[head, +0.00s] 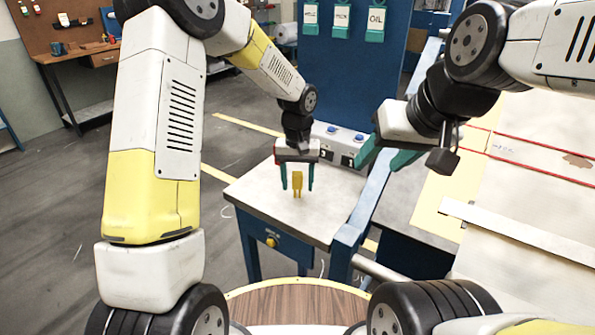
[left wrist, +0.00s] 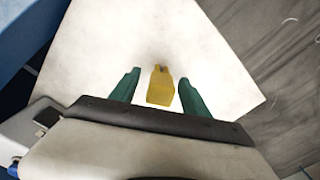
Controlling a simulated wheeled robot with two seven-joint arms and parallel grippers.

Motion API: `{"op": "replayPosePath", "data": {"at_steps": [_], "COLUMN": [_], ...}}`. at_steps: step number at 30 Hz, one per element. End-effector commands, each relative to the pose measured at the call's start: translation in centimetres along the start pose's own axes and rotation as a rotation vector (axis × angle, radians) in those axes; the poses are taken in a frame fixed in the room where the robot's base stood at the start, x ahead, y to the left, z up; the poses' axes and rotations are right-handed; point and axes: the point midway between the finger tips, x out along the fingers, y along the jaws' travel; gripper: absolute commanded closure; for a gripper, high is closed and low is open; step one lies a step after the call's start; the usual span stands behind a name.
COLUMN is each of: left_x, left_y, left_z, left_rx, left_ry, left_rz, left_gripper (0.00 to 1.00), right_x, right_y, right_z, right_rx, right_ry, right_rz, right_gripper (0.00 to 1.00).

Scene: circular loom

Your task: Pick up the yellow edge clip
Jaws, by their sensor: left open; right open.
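The yellow edge clip (head: 297,184) stands upright on the pale top of a small blue table. My left gripper (head: 297,179) is above it, pointing down, with its green fingers open, one on each side of the clip. In the left wrist view the clip (left wrist: 160,86) shows between the two open fingers (left wrist: 158,92), with gaps on both sides. My right gripper (head: 387,157) is open and empty, to the right of the table, near the blue loom frame.
The small table's top (head: 255,200) is otherwise mostly bare. A grey box with blue buttons (head: 340,143) stands at its back. The blue frame rail (head: 352,228) runs along its right side. Cream fabric (head: 530,200) with red lines lies at the right.

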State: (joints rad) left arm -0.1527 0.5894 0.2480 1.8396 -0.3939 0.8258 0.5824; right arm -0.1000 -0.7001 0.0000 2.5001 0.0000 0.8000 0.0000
Motion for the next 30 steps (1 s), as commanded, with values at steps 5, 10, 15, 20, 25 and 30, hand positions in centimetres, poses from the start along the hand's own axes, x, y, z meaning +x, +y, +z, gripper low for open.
{"op": "replayPosePath", "data": {"at_steps": [5,10,15,20,25,30], "left_x": [0.32,0.28,0.26,0.25,0.19,-0.65], "left_y": [-0.02,-0.02,-0.02,-0.01,-0.01,0.00], "left_z": [-0.02,-0.01,-0.01,-0.02,-0.02,-0.07], "left_rx": [0.000,0.000,0.000,0.000,0.000,-0.001], "left_ry": [0.001,0.001,0.001,0.001,0.001,0.003], "left_rz": [0.000,0.000,0.000,0.000,0.000,0.000], "left_gripper": [0.45,0.61,0.95,1.00,1.00,1.00], "right_x": [0.00,0.00,0.00,0.00,0.00,0.00], "right_y": [0.00,0.00,0.00,0.00,0.00,0.00], "right_z": [0.00,0.00,0.00,0.00,0.00,0.00], "right_rx": [0.000,0.000,0.000,0.000,0.000,0.000], "right_ry": [0.000,0.000,0.000,0.000,0.000,0.000], "right_rz": [0.000,0.000,0.000,0.000,0.000,0.000], "right_gripper": [0.49,0.49,0.49,0.49,0.49,0.49]}}
